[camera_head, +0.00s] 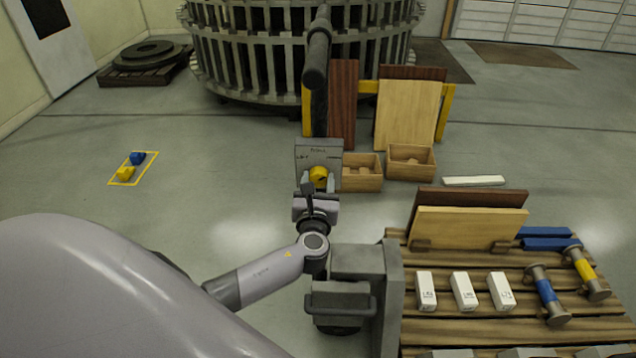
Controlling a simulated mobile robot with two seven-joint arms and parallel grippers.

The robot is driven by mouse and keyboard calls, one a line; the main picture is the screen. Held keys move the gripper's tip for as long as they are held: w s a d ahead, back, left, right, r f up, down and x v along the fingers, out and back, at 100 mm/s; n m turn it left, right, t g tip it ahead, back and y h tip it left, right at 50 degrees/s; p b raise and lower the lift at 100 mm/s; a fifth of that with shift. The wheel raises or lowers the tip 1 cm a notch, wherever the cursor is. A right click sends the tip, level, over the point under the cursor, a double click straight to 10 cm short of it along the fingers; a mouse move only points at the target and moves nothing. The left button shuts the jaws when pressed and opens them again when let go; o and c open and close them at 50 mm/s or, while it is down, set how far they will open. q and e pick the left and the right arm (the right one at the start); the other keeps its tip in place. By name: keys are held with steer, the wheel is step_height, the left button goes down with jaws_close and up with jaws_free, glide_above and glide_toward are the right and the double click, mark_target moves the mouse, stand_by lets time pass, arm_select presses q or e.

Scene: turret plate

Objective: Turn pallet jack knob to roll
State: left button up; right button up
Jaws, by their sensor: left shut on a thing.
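The yellow knob (319,174) sits on the front of an upright grey panel (318,150) in the middle of the head view. The panel has small dark lettering above the knob, too small to read surely. My left gripper (319,182) reaches up from below and is shut on the knob, with one finger on each side. The gripper's fingers and wrist hide the knob's lower part, so its exact setting cannot be told. The grey pallet jack body (358,263) stands in front, beside my forearm. My right gripper is not in view.
A wooden pallet (420,335) at the right carries boards (470,228), white boxes (464,291) and blue and yellow spools (547,295). Two wooden bins (411,163) stand right of the panel. A slatted round structure (245,60) is behind. Floor at left is mostly clear.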

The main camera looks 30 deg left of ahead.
arm_select(q)
steer(key=n+b, duration=0.2)
steer(key=n, duration=0.1)
steer(key=shift+f, duration=0.2)
steer(key=n+b, duration=0.2)
steer(key=n, duration=0.2)
steer(key=shift+n+b, duration=0.35)
steer(key=shift+n, duration=0.05)
steer(key=shift+r+n, duration=0.1)
steer(key=shift+n, duration=0.4)
steer(key=shift+b, duration=0.3)
steer(key=shift+n, duration=0.4)
steer(key=o, duration=1.1)
steer(key=shift+c, duration=0.2)
